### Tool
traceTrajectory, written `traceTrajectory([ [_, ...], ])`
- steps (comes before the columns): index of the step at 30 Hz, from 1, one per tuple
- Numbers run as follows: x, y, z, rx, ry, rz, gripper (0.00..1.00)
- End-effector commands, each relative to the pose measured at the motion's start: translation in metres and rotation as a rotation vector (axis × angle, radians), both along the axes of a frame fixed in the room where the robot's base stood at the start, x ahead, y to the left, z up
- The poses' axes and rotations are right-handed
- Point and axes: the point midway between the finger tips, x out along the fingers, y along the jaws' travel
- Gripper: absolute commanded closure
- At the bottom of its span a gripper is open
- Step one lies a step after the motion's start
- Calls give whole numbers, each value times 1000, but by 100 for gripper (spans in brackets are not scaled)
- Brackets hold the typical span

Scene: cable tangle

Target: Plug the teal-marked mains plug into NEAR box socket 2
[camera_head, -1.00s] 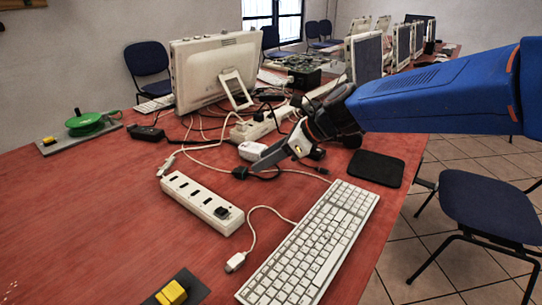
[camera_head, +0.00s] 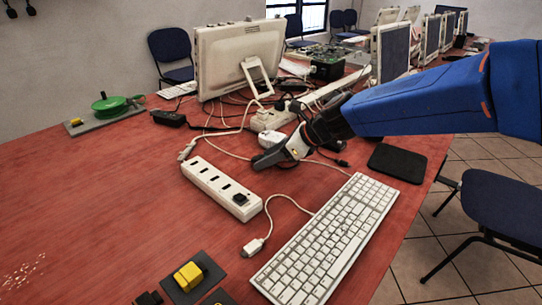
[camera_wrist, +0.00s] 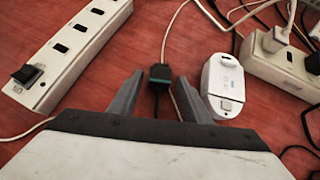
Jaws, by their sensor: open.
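My gripper (camera_wrist: 159,82) is open, with one finger on each side of the plug's lower part and a gap on both sides. In the head view my gripper (camera_head: 266,160) is low over the table and hides the plug. The nearer white socket box (camera_head: 214,182) lies just left of my gripper, with a row of dark slots and a black block at its near end. It also shows in the wrist view (camera_wrist: 88,48). Socket numbers are not readable.
A white adapter (camera_wrist: 223,85) lies right of the plug, close to the right finger. Another white socket box (camera_wrist: 285,67) with plugs and cables stands beyond it. A keyboard (camera_head: 330,240) and yellow block (camera_head: 188,276) are nearer.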

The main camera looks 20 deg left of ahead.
Motion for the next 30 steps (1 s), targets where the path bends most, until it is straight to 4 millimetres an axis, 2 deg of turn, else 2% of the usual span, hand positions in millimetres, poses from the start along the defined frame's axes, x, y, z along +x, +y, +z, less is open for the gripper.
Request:
traceTrajectory([
  [6, 0, 0, 0, 0, 0, 0, 56],
  [8, 0, 0, 0, 0, 0, 0, 68],
  [12, 0, 0, 0, 0, 0, 0, 100],
  [17, 0, 0, 2, 1, -1, 1, 100],
  [30, 0, 0, 30, 2, -2, 1, 100],
])
